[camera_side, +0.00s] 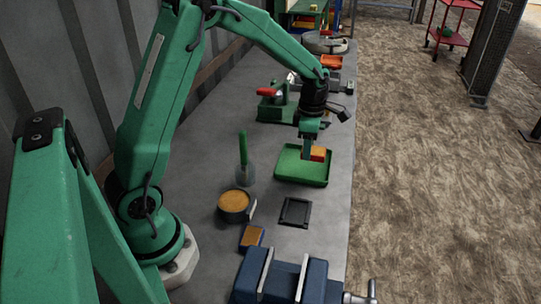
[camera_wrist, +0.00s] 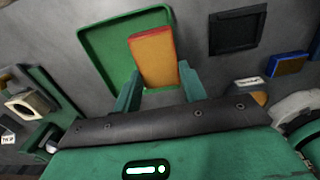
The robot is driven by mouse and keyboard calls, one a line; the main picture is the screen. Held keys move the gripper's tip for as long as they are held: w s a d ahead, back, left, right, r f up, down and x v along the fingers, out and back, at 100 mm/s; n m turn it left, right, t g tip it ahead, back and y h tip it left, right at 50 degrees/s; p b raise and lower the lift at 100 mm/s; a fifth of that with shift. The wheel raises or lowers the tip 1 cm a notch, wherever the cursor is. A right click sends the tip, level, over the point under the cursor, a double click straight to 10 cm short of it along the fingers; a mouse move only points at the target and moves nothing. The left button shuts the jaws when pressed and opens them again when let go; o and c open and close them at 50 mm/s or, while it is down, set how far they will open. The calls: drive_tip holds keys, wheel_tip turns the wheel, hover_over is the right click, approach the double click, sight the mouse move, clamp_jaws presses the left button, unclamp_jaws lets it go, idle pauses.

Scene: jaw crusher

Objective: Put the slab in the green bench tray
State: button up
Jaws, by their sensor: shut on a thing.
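The slab is an orange block with a reddish edge (camera_wrist: 153,57), held between the two green fingers of my gripper (camera_wrist: 160,78) in the wrist view. In the side view the slab (camera_side: 318,153) shows beside the fingers of my gripper (camera_side: 308,150), over the far right part of the green bench tray (camera_side: 292,178). The tray also shows in the wrist view (camera_wrist: 100,48), beneath and around much of the slab. The fingers hide part of the slab. I cannot tell whether the slab touches the tray floor.
A black square tray (camera_side: 295,212) lies in front of the green tray. A round pot with tan contents (camera_side: 235,203), a green-handled trowel (camera_side: 244,160) and a blue-and-orange block (camera_side: 252,237) are nearby. A blue vise (camera_side: 282,278) stands in front, a green-and-red device (camera_side: 273,104) behind.

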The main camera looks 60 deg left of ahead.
hover_over(299, 164)
wheel_tip(299, 164, down, 4)
drive_tip(key=shift+r, duration=0.25)
drive_tip(key=shift+f, duration=2)
drive_tip(key=shift+f, duration=0.15)
drive_tip(key=o, duration=1.3)
drive_tip(key=shift+c, duration=0.2)
wheel_tip(299, 164, up, 12)
